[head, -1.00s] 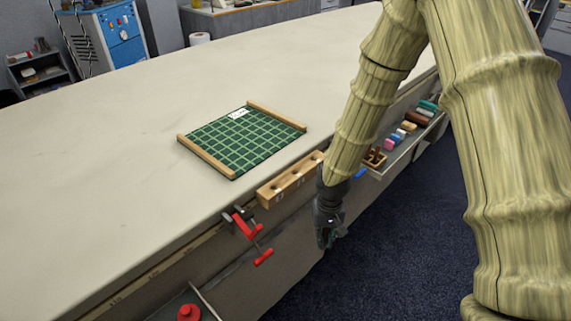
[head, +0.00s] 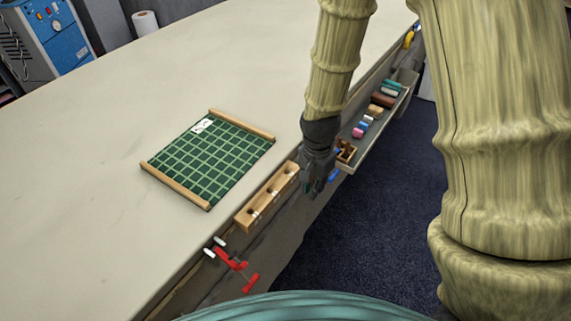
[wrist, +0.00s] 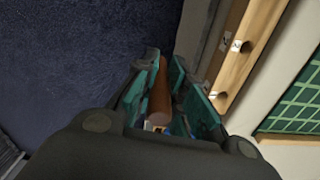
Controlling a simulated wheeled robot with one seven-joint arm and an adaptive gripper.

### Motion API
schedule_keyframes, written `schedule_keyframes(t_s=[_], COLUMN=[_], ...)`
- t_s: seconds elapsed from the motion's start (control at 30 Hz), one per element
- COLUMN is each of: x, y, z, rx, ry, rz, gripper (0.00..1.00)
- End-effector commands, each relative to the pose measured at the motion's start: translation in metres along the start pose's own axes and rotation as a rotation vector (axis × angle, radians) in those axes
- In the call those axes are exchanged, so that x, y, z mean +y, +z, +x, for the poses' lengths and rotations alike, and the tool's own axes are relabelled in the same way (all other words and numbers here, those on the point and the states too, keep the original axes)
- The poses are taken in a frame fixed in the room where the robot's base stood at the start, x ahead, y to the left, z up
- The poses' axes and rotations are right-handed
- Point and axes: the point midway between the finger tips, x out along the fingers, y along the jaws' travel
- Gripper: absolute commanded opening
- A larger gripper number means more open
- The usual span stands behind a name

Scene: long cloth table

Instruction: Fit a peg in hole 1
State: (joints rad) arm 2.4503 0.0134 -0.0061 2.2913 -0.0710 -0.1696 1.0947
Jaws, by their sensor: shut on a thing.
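A light wooden block (head: 262,203) with a row of dark holes lies along the table's near edge, and it also shows in the wrist view (wrist: 228,62). Small white labels sit beside the holes; I cannot read which is hole 1. My gripper (head: 314,187) is just off the right end of the block, over the table's edge. In the wrist view my gripper (wrist: 165,85) has its teal-padded fingers shut on a brown cylindrical peg (wrist: 159,95). The peg is outside the block, apart from the holes. In the head view the peg is hidden by the gripper.
A green gridded board (head: 205,160) with wooden side rails lies on the table behind the block. A red clamp (head: 232,262) hangs at the edge on the left. A grey tray (head: 377,125) with several coloured pieces runs along the right. Blue carpet lies below.

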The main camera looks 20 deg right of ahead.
Motion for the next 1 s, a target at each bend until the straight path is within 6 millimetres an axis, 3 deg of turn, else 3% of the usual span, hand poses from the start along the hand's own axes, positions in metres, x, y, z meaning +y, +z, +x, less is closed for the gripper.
schedule_keyframes(t_s=[0.6,0.8,1.0], x=[-0.117,-0.132,-0.131], y=[-0.031,-0.035,-0.035], z=[0.008,0.011,0.016], rx=[-0.001,0.000,-0.001], ry=[0.000,-0.001,0.001], rz=[-0.004,-0.002,-0.003], gripper=[0.00,0.00,0.00])
